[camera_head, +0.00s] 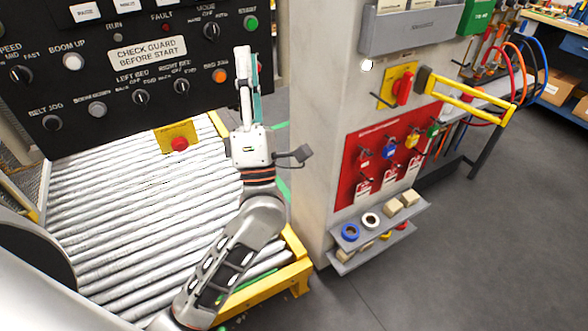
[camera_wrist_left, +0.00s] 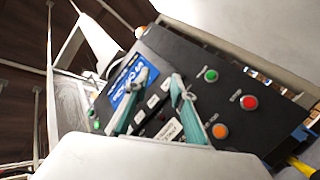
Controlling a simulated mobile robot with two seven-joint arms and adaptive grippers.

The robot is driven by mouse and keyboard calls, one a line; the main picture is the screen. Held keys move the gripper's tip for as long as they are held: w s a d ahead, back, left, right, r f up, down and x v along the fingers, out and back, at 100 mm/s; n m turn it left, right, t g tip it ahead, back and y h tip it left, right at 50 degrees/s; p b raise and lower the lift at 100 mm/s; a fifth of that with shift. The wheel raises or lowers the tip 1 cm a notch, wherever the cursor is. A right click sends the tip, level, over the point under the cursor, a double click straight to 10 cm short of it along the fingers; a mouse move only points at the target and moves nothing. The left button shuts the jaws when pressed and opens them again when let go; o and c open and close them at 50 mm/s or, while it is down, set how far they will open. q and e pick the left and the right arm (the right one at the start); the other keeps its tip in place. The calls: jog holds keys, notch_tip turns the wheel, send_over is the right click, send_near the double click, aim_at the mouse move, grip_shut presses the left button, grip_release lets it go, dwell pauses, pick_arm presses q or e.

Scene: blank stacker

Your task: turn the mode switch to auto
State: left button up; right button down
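The mode switch (camera_head: 211,31) is a black rotary knob near the top of the black control panel (camera_head: 105,77), left of the green start button (camera_head: 250,22). Its pointer position is too small to tell. My left gripper (camera_head: 246,52) is up in front of the panel's right edge, below and right of the switch and apart from it. In the left wrist view its two teal-padded fingers (camera_wrist_left: 159,78) are spread with nothing between them, and the panel (camera_wrist_left: 200,98) is behind them. I cannot make out the switch there. My right gripper is in neither view.
Other panel controls sit close by, including an orange button (camera_head: 219,75) and several knobs. A yellow box with a red button (camera_head: 179,143) hangs below. A roller conveyor (camera_head: 130,215) is underneath. A pillar (camera_head: 312,150) with a lockout board (camera_head: 385,150) stands right of my arm.

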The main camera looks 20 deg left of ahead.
pick_arm(q)
jog(key=d+f+m+g+h+p, duration=0.1)
jog(key=d+f+m+h, duration=0.3)
jog(key=f+m+h, duration=0.4)
jog(key=d+f+m+g+h+p, duration=0.1)
jog(key=d+f+m+g+h, duration=0.2)
jog(key=f+m+h, duration=0.6)
notch_tip(320, 180, down, 6)
jog(key=d+m, duration=0.1)
jog(key=m, duration=0.4)
jog(key=shift+w+d+f+h+p, duration=0.2)
jog(key=shift+w+d+h+p, duration=0.05)
jog(key=shift+h+p, duration=0.1)
